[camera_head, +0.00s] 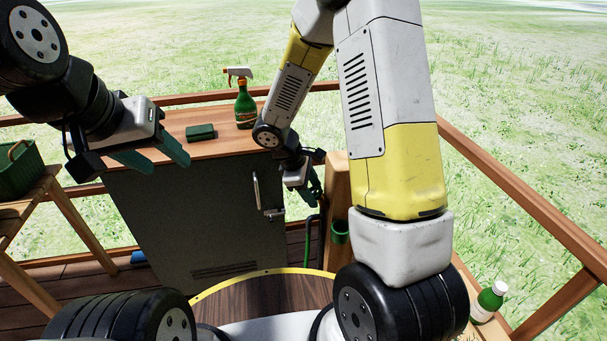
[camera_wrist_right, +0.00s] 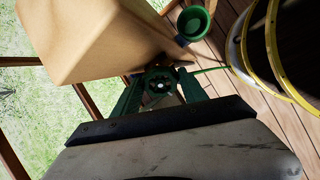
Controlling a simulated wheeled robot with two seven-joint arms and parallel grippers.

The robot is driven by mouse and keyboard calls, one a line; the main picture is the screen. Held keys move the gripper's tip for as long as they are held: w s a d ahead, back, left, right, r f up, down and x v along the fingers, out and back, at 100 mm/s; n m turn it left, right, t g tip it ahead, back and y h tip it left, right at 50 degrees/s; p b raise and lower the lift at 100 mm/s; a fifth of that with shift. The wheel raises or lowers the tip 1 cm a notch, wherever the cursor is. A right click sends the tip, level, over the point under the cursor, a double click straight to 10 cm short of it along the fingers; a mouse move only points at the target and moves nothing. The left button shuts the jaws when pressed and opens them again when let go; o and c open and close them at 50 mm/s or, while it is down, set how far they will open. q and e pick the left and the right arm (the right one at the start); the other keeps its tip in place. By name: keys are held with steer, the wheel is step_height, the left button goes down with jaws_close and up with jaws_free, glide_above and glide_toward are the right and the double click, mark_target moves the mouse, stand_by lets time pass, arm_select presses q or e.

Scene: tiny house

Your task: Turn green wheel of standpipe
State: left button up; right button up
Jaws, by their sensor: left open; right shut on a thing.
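The green wheel (camera_wrist_right: 158,84) shows in the right wrist view as a small round handle between the two green fingers of my right gripper (camera_wrist_right: 160,92). These fingers are shut on it from both sides. The wheel is beside a wooden post (camera_wrist_right: 105,45), which also shows in the head view (camera_head: 337,185). In the head view my right gripper (camera_head: 312,188) is just left of the post, and I cannot make out the wheel there. My left gripper (camera_head: 166,160) is open and empty above the cabinet's left part, away from the post.
A cabinet (camera_head: 170,215) with a wooden top carries a spray bottle (camera_head: 245,108) and a green block (camera_head: 200,132). A green cup-like fitting (camera_head: 340,232) is on the post. A green hose (camera_head: 309,235) hangs nearby. Wooden railings (camera_head: 530,210) edge the deck. A bottle (camera_head: 490,298) stands lower right.

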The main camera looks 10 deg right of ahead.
stand_by(0.4)
steer(key=o, duration=1.4)
steer(key=shift+c, duration=0.2)
steer(key=v, duration=0.8)
steer(key=shift+f, duration=0.1)
